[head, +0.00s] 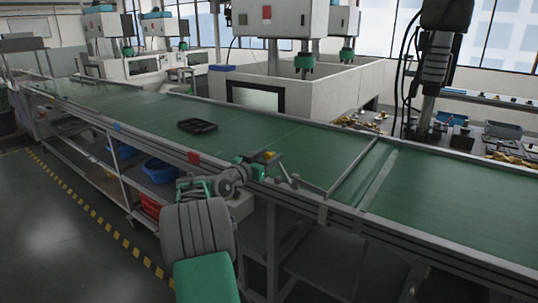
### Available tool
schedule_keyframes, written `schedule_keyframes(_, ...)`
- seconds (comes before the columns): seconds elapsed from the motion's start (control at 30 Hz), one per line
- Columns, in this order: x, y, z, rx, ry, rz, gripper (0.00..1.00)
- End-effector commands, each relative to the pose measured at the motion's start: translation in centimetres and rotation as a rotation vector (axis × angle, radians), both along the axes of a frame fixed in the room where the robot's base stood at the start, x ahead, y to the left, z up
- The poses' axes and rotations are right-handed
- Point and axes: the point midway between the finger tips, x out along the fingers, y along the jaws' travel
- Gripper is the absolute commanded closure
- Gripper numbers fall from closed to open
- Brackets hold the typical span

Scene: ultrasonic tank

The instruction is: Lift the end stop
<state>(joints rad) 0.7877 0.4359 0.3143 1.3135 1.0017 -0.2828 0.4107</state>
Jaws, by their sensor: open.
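A thin grey metal bar (353,169) crosses the green conveyor belt at a slant, right of my gripper; it looks like the end stop. It looks low over the belt, but I cannot tell whether it touches it. A second, paler strip (378,178) runs beside it on the right. My gripper (286,166) is at the near rail of the conveyor, with its fingers apart and nothing seen between them. It is left of the bar and apart from it in the picture. My own grey and green arm reaches up from the bottom.
A black tray (197,126) lies on the belt (110,98) to the left. The near rail (440,245) edges the belt. Blue bins (160,170) stand on a shelf below. White machines (275,85) stand behind. The belt between the tray and the bar is clear.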

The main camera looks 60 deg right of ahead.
Motion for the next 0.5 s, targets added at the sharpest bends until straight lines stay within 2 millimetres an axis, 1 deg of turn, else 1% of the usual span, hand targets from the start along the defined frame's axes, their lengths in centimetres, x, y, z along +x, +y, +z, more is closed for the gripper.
schedule_keyframes(0.2, 0.04, -0.04, -0.04, 0.001, 0.001, 0.001, 0.46)
schedule_keyframes(0.5, 0.08, 0.01, -0.03, 0.001, 0.001, 0.001, 0.71)
